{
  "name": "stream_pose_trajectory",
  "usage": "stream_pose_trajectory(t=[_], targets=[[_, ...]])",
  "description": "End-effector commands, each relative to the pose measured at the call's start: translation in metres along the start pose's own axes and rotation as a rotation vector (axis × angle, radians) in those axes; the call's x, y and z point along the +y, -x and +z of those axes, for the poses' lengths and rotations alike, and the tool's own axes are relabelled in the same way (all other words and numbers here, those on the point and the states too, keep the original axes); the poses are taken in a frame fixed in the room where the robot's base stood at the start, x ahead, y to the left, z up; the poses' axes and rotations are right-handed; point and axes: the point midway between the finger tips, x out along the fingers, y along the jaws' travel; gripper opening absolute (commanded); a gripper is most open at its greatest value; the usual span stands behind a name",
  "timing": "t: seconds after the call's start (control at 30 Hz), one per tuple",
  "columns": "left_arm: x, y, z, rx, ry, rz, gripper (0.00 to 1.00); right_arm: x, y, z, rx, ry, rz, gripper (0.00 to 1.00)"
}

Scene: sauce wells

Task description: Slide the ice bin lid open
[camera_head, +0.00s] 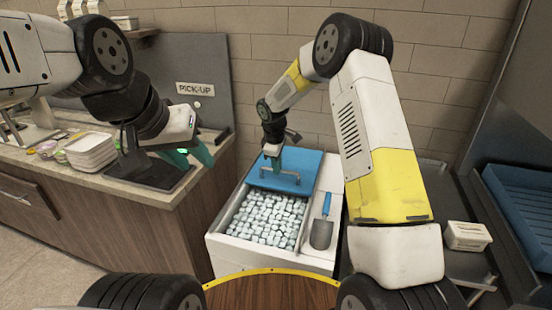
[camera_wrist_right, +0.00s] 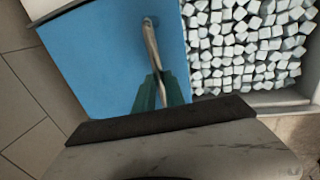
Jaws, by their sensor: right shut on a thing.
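The ice bin (camera_head: 216,244) is a white box with a blue lid (camera_head: 302,164) on top. The lid covers the back part of the opening, and the ice (camera_head: 265,218) shows in the front part. A metal bar handle (camera_head: 283,171) stands on the lid. My right gripper (camera_head: 275,162) is at the handle; in the right wrist view its green fingertips (camera_wrist_right: 160,92) are shut on the handle (camera_wrist_right: 151,45). The blue lid (camera_wrist_right: 95,65) and ice (camera_wrist_right: 245,40) lie side by side there. My left gripper (camera_head: 203,150) is above the counter, away from the bin; its finger gap is unclear.
A scoop (camera_head: 322,225) lies on the bin's right rim. A wooden counter (camera_head: 150,196) with white trays (camera_head: 92,153) stands left. A blue tray (camera_head: 525,215) and a small white container (camera_head: 467,236) are at right. A wall stands behind the bin.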

Motion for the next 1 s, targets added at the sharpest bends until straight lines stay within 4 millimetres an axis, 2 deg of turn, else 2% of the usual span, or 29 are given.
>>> stream_pose_trajectory(t=[0.17,0.2,0.27,0.3,0.67,1.0], targets=[[0.0,0.0,0.0,0.0,0.0,0.0,0.36,0.0,0.0,0.0,0.0,0.0,0.001,0.0],[0.0,0.0,0.0,0.0,0.0,0.0,0.36,0.0,0.0,0.0,0.0,0.0,0.001,0.22],[0.0,0.0,0.0,0.0,0.0,0.0,0.36,0.0,0.0,0.0,0.0,0.0,0.001,0.34],[0.0,0.0,0.0,0.0,0.0,0.0,0.36,0.0,0.0,0.0,0.0,0.0,0.001,0.36],[0.0,0.0,0.0,0.0,0.0,0.0,0.36,0.0,0.006,0.0,0.001,0.0,0.001,0.36],[0.0,0.0,0.0,0.0,0.0,0.0,0.36,0.001,0.06,0.0,0.002,-0.001,0.003,0.36]])
